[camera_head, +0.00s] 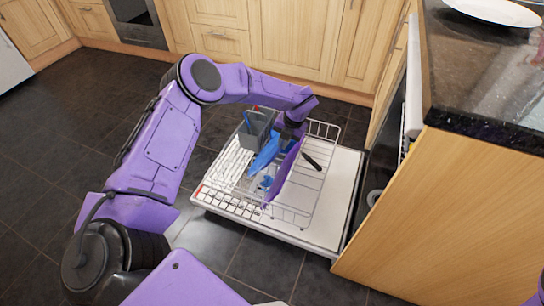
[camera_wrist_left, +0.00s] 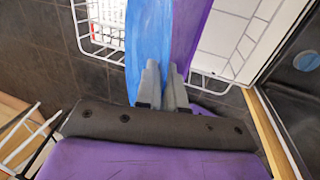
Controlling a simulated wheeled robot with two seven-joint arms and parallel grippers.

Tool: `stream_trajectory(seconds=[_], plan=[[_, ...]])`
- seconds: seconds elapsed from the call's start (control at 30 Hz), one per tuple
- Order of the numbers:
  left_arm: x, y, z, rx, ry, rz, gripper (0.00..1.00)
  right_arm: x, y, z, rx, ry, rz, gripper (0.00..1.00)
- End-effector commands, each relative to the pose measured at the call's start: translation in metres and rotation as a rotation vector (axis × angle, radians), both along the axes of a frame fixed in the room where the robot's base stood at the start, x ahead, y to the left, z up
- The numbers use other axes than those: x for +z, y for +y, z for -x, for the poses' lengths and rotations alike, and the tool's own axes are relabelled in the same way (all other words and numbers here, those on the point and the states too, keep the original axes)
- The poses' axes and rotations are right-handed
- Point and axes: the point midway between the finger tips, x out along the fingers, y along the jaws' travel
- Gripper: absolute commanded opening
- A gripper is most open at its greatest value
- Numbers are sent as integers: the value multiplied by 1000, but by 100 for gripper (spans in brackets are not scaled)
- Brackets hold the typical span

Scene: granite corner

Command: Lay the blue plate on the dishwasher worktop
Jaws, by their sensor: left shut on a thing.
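The blue plate (camera_head: 264,156) stands on edge in the lower rack of the open dishwasher. It also shows in the left wrist view (camera_wrist_left: 148,35), running up from between my fingers. My left gripper (camera_head: 291,130) reaches down over the rack; in the wrist view its fingers (camera_wrist_left: 163,88) are close together, shut on the blue plate's edge. A purple plate (camera_head: 283,178) stands just right of the blue one, close to the right finger in the wrist view (camera_wrist_left: 190,30). The dark granite worktop (camera_head: 480,65) is at the right, above the dishwasher. My right gripper is out of view.
A white plate (camera_head: 494,10) lies on the worktop's far part; its near part looks bare. The wire rack (camera_head: 300,213) rests over the open dishwasher door (camera_head: 335,205). A grey cutlery basket (camera_head: 254,131) and a black-handled item (camera_head: 312,161) are in the rack. A wooden side panel (camera_head: 455,215) stands right.

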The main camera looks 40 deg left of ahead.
Motion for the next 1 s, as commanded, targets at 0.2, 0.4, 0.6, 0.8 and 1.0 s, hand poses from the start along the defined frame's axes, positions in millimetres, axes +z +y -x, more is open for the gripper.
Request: stream_trajectory(seconds=[0.2, 0.4, 0.6, 0.8, 1.0], plan=[[31, -3, -1, -1, -3, -1, 0, 22, 0, 0, 0, 0, 0, 56], [54, -5, -2, -1, -2, 1, 0, 38, 0, 0, 0, 0, 0, 56], [77, -8, -3, -1, -3, -1, 0, 53, 0, 0, 0, 0, 0, 56], [92, -10, -3, -2, -3, 0, 0, 63, 0, 0, 0, 0, 0, 56], [91, -10, -3, -1, -2, 0, 0, 61, 0, 0, 0, 0, 0, 56]])
